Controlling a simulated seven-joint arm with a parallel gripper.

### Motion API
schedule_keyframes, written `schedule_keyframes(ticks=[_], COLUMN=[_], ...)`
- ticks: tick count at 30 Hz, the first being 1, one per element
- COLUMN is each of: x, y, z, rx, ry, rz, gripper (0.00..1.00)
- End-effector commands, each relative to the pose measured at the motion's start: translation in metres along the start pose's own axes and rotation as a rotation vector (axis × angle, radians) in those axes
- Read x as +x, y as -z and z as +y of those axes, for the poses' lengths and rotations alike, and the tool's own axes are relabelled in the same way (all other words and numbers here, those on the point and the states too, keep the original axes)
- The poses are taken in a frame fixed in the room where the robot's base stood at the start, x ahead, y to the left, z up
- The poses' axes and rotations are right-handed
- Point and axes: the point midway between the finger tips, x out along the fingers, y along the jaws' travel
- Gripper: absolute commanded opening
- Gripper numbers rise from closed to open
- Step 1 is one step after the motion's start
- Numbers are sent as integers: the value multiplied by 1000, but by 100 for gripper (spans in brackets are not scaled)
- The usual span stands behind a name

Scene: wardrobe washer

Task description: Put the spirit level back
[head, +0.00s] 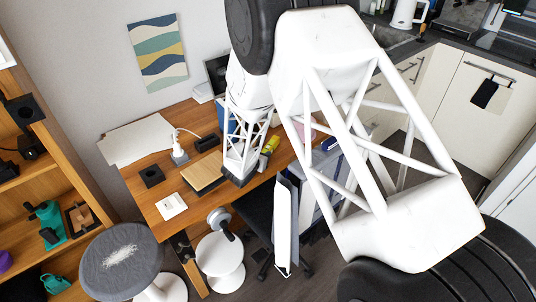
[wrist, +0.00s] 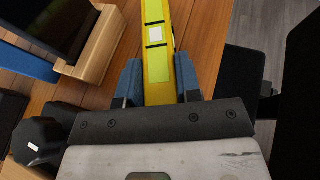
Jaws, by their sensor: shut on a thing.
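The spirit level (wrist: 157,62) is a long yellow bar with a pale vial window and black marks. In the wrist view it runs from between my fingers up past the top edge. My gripper (wrist: 159,82) is shut on it, with one blue-grey finger on each side. In the head view the yellow level (head: 271,145) shows just right of my gripper (head: 238,180), over the wooden desk. The part of the level behind the gripper is hidden. I cannot tell whether the level touches the desk.
The wooden desk (head: 150,208) carries a wooden block (head: 203,172), a black square box (head: 152,176), a white square item (head: 171,205) and paper sheets. In the wrist view a wooden stand (wrist: 98,45) with a dark panel is left of the level. Open shelves (head: 60,173) stand left.

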Motion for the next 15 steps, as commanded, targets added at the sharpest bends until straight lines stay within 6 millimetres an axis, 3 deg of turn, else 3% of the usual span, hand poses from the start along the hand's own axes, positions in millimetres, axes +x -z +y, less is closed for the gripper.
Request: schedule_keyframes(ticks=[15], x=[1], y=[3], z=[0], rx=[0], ry=[0], rz=[0], gripper=[6])
